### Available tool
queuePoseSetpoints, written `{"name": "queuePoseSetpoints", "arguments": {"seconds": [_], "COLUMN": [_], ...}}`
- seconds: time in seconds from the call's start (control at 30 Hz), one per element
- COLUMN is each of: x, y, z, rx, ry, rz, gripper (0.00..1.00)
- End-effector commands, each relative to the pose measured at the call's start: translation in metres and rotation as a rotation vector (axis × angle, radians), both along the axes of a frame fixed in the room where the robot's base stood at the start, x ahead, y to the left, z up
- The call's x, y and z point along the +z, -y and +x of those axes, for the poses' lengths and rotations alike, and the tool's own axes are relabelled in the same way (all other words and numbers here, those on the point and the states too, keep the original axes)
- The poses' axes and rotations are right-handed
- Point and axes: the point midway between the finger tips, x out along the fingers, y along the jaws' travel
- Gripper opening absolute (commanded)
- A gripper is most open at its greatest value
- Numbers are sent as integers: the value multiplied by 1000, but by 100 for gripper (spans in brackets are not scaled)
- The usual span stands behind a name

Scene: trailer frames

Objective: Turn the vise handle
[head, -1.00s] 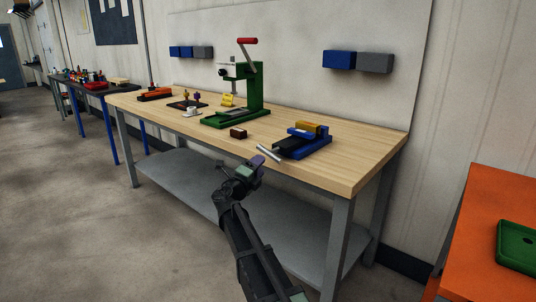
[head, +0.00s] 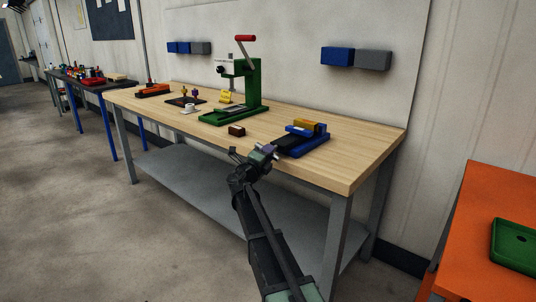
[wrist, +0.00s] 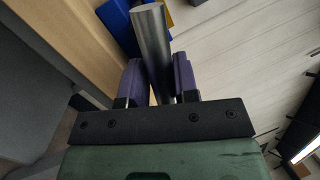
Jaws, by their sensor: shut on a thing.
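The blue vise (head: 312,143) sits at the front edge of the wooden workbench in the head view, with a yellow-orange block (head: 306,124) in it. A corner of blue also shows at the top of the wrist view (wrist: 192,12). The vise handle (wrist: 149,32) is a grey metal bar. It runs between my two purple finger pads in the wrist view. My gripper (head: 268,150) is at the bench's front edge beside the vise, shut on the handle. In the head view my gripper hides most of the handle.
A small dark brown block (head: 237,131) lies on the workbench (head: 345,165) left of the vise. A green press (head: 250,88) with a red-gripped lever stands behind it. An orange table (head: 480,235) with a green tray stands at the right. Open floor lies at the left.

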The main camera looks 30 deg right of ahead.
Motion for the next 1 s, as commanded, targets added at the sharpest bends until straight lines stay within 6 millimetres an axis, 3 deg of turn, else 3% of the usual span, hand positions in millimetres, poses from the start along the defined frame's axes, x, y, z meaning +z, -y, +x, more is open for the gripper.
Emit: {"name": "queuePoseSetpoints", "arguments": {"seconds": [0.47, 1.0], "x": [0, 0], "y": [0, -1], "z": [1, 3], "rx": [-1, 0], "ry": [118, 556], "rz": [52, 245], "gripper": [4, 4]}}
